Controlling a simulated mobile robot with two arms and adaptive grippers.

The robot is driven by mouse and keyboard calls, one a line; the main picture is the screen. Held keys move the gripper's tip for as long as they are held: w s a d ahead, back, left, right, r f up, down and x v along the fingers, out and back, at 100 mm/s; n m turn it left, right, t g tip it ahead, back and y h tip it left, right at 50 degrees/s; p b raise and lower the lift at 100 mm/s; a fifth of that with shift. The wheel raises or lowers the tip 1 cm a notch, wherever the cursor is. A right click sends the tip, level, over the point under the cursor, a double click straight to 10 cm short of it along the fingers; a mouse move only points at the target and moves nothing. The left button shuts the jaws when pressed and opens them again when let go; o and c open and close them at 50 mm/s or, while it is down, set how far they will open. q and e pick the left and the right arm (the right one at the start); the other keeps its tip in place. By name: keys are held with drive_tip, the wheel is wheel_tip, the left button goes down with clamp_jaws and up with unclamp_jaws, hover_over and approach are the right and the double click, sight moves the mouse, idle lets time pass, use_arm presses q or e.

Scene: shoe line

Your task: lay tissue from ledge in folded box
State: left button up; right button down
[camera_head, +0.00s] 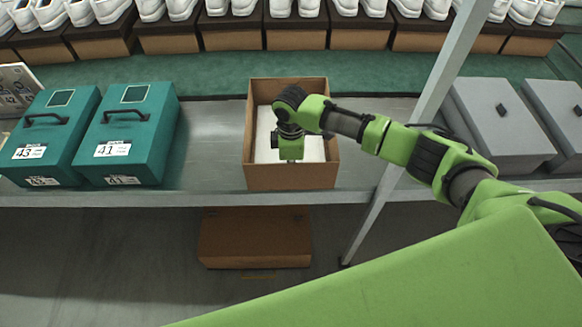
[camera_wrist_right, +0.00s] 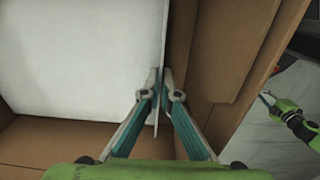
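The folded box (camera_head: 290,176) is open brown cardboard on the shelf. White tissue (camera_head: 268,135) lies inside it and covers much of its floor. In the right wrist view the tissue (camera_wrist_right: 80,60) is a flat white sheet with one edge between my fingers. My right gripper (camera_wrist_right: 160,85) is shut on that edge, inside the box (camera_wrist_right: 190,60) and close to its wall. In the head view my right wrist hides part of the tissue, and the fingertips are hidden. A small green gripper, apparently my left (camera_wrist_right: 270,99), shows outside the box in the wrist view; its opening is unclear.
Two teal boxes (camera_head: 126,135) stand left of the folded box. Grey boxes (camera_head: 497,125) stand right, behind a slanted metal post (camera_head: 425,110). Shoes on brown boxes (camera_head: 232,33) line the back. A brown carton (camera_head: 255,238) sits below the shelf.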

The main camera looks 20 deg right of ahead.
drive_tip(key=shift+f, duration=0.35)
drive_tip(key=c, duration=2.2)
unclamp_jaws()
